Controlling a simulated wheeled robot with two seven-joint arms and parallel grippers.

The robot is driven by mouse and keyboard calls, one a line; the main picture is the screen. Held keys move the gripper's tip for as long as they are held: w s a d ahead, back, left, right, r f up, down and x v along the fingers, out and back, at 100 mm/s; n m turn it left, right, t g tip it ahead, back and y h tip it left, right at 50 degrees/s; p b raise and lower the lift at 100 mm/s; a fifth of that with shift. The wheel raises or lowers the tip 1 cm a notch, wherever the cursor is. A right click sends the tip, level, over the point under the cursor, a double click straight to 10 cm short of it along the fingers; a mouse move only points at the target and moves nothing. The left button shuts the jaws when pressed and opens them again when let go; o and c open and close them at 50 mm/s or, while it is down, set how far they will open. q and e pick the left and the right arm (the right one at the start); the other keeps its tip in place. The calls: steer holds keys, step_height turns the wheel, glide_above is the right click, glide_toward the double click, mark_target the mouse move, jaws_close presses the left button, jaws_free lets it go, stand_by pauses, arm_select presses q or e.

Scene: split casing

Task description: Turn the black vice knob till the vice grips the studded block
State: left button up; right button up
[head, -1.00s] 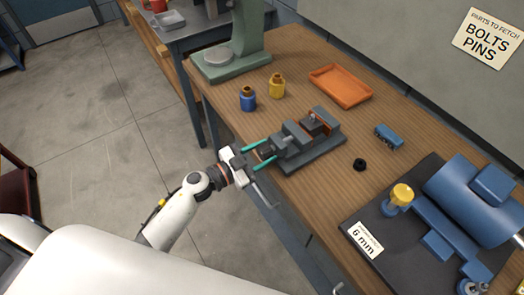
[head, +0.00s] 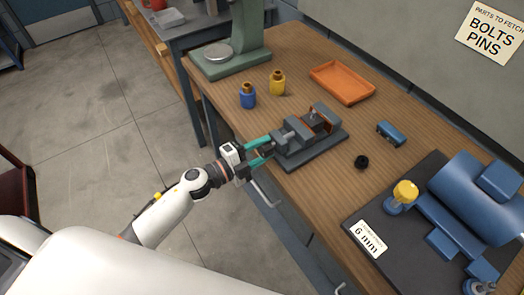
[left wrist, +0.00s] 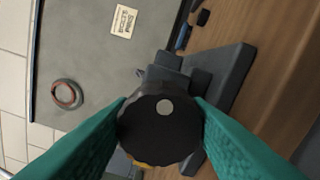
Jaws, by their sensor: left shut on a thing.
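The grey vice (head: 310,157) stands on the wooden bench, its knob end toward my left arm. The dark studded block (head: 313,121) sits between the vice's brown-faced jaws, with a small stud on top; I cannot tell whether both jaws touch it. My left gripper (head: 262,150), with green fingers, is shut on the black knob at the vice's near end. In the left wrist view the round black knob (left wrist: 160,130), with a pale dot on its face, lies between both fingers and hides most of the vice. My right gripper is not in view.
A blue bottle (head: 248,96) and a yellow bottle (head: 277,83) stand behind the vice. An orange tray (head: 342,83) lies farther back. A small blue part (head: 391,133) and a black ring (head: 361,161) lie to the right, before a blue machine (head: 470,200).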

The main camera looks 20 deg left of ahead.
arm_select(q)
steer(key=m+b, duration=0.1)
steer(key=m, duration=0.2)
steer(key=shift+f+m, duration=0.15)
steer(key=shift+m, duration=0.25)
steer(key=m+b, duration=0.2)
steer(key=m, duration=0.2)
steer(key=shift+m, duration=0.3)
steer(key=m+b, duration=0.2)
steer(key=m, duration=0.2)
steer(key=shift+m+b, duration=0.7)
steer(key=shift+m, duration=1.2)
steer(key=o, duration=1)
steer(key=shift+s, duration=0.1)
